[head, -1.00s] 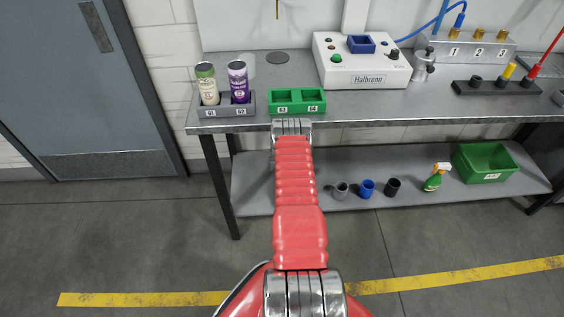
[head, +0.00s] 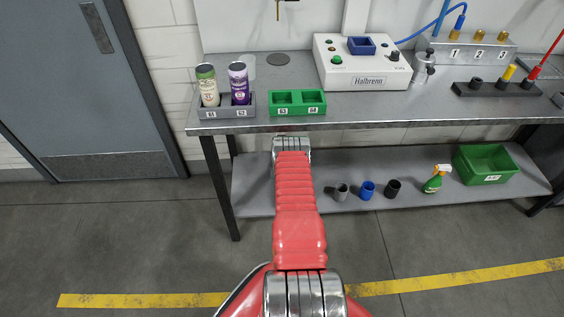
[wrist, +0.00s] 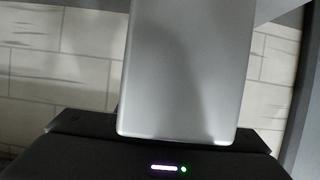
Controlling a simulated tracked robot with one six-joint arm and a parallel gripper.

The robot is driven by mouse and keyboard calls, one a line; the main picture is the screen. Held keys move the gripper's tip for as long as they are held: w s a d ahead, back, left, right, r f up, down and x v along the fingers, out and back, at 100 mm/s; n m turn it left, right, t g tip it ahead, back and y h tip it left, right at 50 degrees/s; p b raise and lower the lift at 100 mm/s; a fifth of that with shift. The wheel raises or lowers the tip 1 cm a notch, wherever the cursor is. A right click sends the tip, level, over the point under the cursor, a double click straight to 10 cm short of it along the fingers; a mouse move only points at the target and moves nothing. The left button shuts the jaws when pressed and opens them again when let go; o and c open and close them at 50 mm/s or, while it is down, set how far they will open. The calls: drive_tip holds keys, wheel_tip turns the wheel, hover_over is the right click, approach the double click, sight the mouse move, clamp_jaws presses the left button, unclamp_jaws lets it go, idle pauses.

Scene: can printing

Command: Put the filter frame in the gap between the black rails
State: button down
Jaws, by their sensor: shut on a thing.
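My gripper's dark body (wrist: 110,155), with small white and green lights, fills the bottom of the wrist view. A smooth grey plate (wrist: 188,75) with rounded corners stands out from it. I cannot tell whether the plate is a gripper finger or the thing held. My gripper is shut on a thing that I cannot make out. In the head view my red arm points at the bench's front edge, and its end hides the gripper. I cannot make out the filter frame or a gap between black rails in either view.
The grey bench (head: 230,122) has a lower shelf (head: 265,200) with several small items and a green bin (head: 485,165). On top stand a green tray (head: 297,103), a grey holder (head: 225,106) with two cans, and a white machine (head: 362,65).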

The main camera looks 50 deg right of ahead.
drive_tip(key=shift+d, duration=0.1)
drive_tip(key=c, duration=1.2)
unclamp_jaws()
drive_tip(key=shift+f, duration=0.1)
drive_tip(key=shift+v, duration=6.1)
